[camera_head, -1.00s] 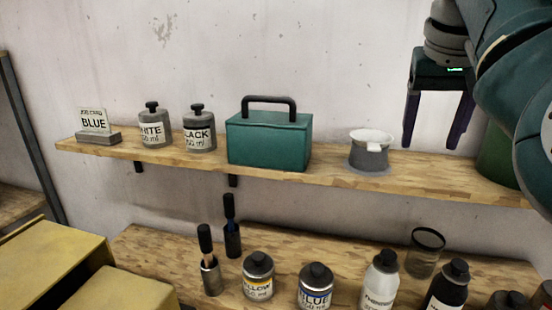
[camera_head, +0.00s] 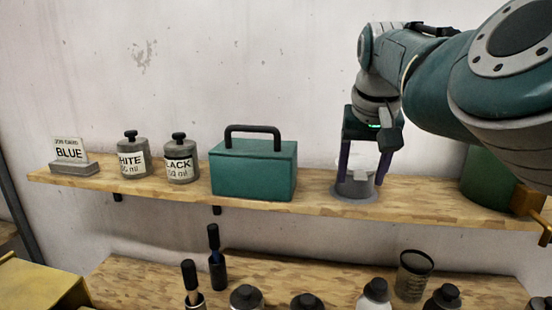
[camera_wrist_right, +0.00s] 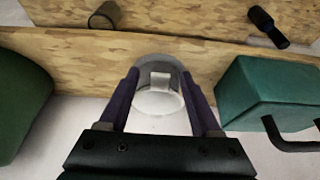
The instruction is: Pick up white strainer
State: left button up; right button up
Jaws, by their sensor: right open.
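The white strainer (camera_head: 366,163) rests in a grey round holder (camera_head: 354,191) on the upper wooden shelf, right of the green box. In the right wrist view the strainer (camera_wrist_right: 158,99) shows as a white ring with a tab, on the grey holder (camera_wrist_right: 160,64). My right gripper (camera_head: 361,181) points down over it, open. Its two dark fingers stand on either side of the strainer and holder. In the right wrist view the gripper (camera_wrist_right: 160,82) has the strainer between its fingers; whether they touch it I cannot tell. My left gripper is not in view.
The green box with a black handle (camera_head: 254,172) stands left of the strainer. A green round container (camera_head: 487,180) stands at the right. Two labelled jars (camera_head: 181,163) and a BLUE sign (camera_head: 70,152) are further left. Bottles and a dark mesh cup (camera_head: 412,276) stand on the lower shelf.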

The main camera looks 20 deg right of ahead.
jog(key=shift+w+d+f, duration=0.1)
jog(key=shift+w+f, duration=0.05)
jog(key=shift+f, duration=0.45)
grip_shut()
